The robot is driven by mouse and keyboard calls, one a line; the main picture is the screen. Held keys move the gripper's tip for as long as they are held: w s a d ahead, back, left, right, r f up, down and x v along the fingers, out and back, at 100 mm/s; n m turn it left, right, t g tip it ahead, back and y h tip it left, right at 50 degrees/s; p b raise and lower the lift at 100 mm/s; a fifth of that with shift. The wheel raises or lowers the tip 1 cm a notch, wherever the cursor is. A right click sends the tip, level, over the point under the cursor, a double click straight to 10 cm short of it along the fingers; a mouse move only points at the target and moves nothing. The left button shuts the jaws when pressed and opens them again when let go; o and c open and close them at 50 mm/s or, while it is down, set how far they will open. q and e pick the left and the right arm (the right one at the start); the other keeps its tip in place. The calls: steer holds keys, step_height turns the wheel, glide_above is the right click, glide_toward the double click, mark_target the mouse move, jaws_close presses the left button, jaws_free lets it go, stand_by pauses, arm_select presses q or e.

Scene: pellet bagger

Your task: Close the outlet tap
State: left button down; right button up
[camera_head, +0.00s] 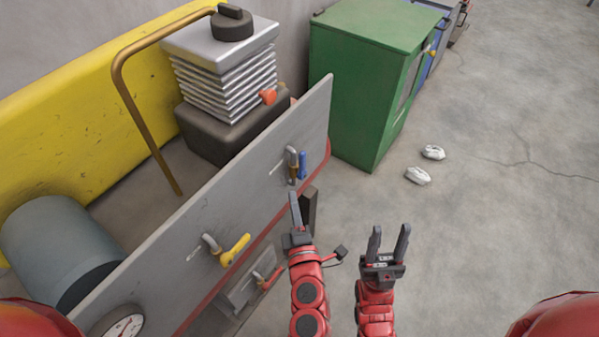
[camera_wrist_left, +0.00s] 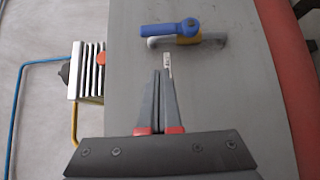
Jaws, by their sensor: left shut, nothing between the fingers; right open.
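A blue-handled tap (camera_head: 302,164) sits at the far end of the grey panel (camera_head: 225,200), on a grey and brass-coloured pipe elbow; it also shows in the left wrist view (camera_wrist_left: 172,28). A yellow-handled tap (camera_head: 235,249) sits nearer on the same panel, and an orange-red lever (camera_head: 270,278) is low beside it. No readable label shows which is the outlet tap. My left gripper (camera_head: 295,208) is shut and empty, its fingertips pointing at the blue-handled tap and apart from it in the wrist view. My right gripper (camera_head: 388,242) is open and empty, right of the panel.
A round gauge (camera_head: 120,326) is at the panel's near end. Behind it stand a finned block with a black knob (camera_head: 232,22), a brass-coloured pipe (camera_head: 140,120) and a grey cylinder (camera_head: 62,245). A green cabinet (camera_head: 360,90) stands beyond. Two white objects (camera_head: 425,164) lie on open floor.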

mark_target(302, 165)
arm_select(q)
steer(key=shift+w+d+p, duration=0.15)
steer(key=shift+w+d, duration=0.1)
steer(key=shift+w, duration=1.15)
steer(key=shift+w+d+p, duration=0.2)
steer(key=shift+w+d, duration=0.05)
steer(key=shift+w, duration=1.15)
steer(key=shift+w+d+p, duration=0.15)
steer(key=shift+w+d, duration=0.1)
steer(key=shift+w, duration=1.15)
